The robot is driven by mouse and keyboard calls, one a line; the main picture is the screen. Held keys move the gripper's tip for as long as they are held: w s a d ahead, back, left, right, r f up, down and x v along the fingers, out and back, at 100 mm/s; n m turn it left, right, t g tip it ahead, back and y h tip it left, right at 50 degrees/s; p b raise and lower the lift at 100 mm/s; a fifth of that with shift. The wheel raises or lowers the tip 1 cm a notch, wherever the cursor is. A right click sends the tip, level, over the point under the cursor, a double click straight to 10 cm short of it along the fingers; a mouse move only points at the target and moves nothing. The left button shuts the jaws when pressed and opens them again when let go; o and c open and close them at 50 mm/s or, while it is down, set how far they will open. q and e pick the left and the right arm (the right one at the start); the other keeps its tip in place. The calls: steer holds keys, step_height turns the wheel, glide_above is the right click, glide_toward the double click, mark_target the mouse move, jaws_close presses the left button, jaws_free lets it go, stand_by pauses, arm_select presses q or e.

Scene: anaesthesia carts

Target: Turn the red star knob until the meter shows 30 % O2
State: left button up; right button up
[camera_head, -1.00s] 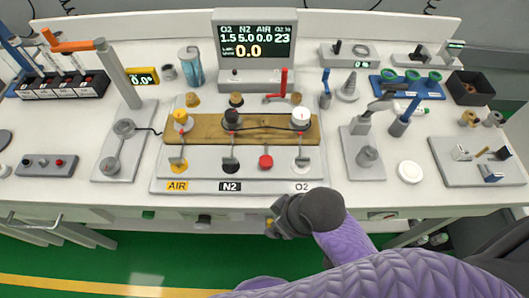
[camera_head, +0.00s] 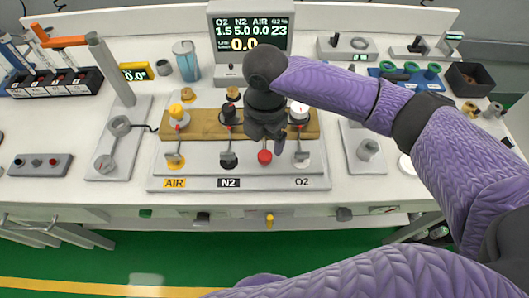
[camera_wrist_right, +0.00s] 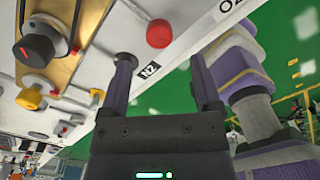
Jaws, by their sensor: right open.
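The red knob (camera_head: 264,156) sits on the front of the grey gas panel (camera_head: 205,184), between the N2 and O2 labels. It also shows in the right wrist view (camera_wrist_right: 160,33), above the gap between my fingertips; its star shape is too small to tell. My right gripper (camera_head: 266,133) points down just behind and above the knob in the head view. In the wrist view my right gripper (camera_wrist_right: 163,62) is open and empty, apart from the knob. The meter (camera_head: 251,35) reads O2 1.5, N2 5.0, AIR 0.0 and O2 % 23. My left gripper is not in view.
A grey post (camera_head: 111,68) stands at left.

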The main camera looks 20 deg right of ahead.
mark_target(265, 155)
step_height(265, 155, down, 6)
steer(key=shift+r+b, duration=0.1)
steer(key=shift+b, duration=0.65)
jaws_close()
